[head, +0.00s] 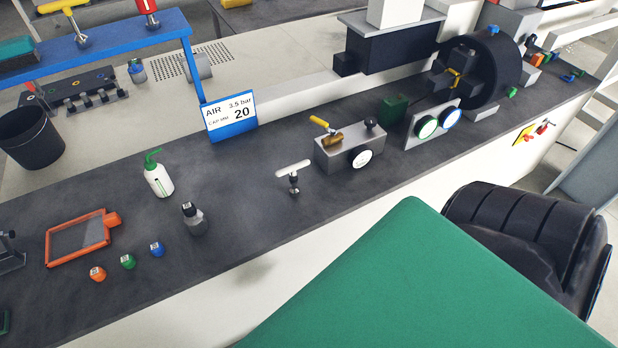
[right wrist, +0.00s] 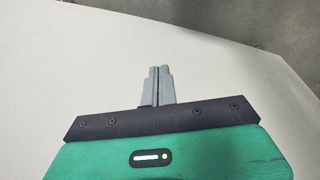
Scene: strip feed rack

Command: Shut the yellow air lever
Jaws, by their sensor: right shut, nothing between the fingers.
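The yellow air lever (head: 320,122) sits on a brass valve (head: 331,139) on top of a grey metal block (head: 336,157) in the head view. The lever points up and to the left from the valve. A round white gauge (head: 361,157) is on the block's front, and a black knob (head: 371,123) stands at its right end. My right gripper (right wrist: 160,70) shows in the right wrist view, its grey fingers closed together and empty, in front of a plain pale surface. It is not visible in the head view. My left gripper is in neither view.
A white T-handle (head: 293,170) stands just left of the block. A panel with two round dials (head: 408,138) and a green block (head: 393,110) stand to its right. An air sign (head: 231,117) stands behind. The dark counter (head: 240,215) is bare in front of the T-handle.

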